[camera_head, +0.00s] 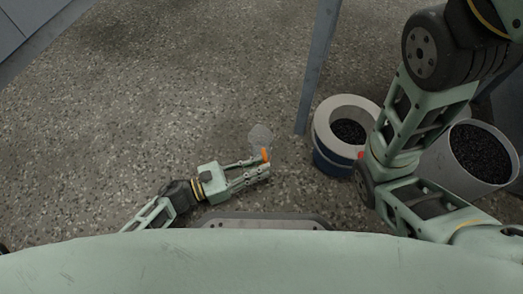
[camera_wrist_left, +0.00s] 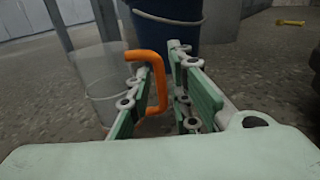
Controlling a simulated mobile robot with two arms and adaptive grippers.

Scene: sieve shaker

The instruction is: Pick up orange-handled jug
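The jug is clear, with an orange handle. In the head view, the jug body (camera_head: 260,136) stands on the speckled floor left of the buckets, and its orange handle (camera_head: 265,154) shows at my left gripper (camera_head: 266,166). In the left wrist view, the clear jug (camera_wrist_left: 100,82) is left of my left gripper (camera_wrist_left: 172,62). The orange handle (camera_wrist_left: 157,75) lies between the two fingers, nearer the left one. The fingers are apart, with a gap to the right of the handle. My right arm is at the right; its gripper is not in view.
A blue bucket with a pale rim (camera_head: 324,124) holds dark granules, right of the jug. A grey bucket (camera_head: 502,180) with dark granules stands farther right. A grey table leg (camera_head: 314,75) rises behind the jug. A yellow object (camera_wrist_left: 290,22) lies at the back right. The floor at left is clear.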

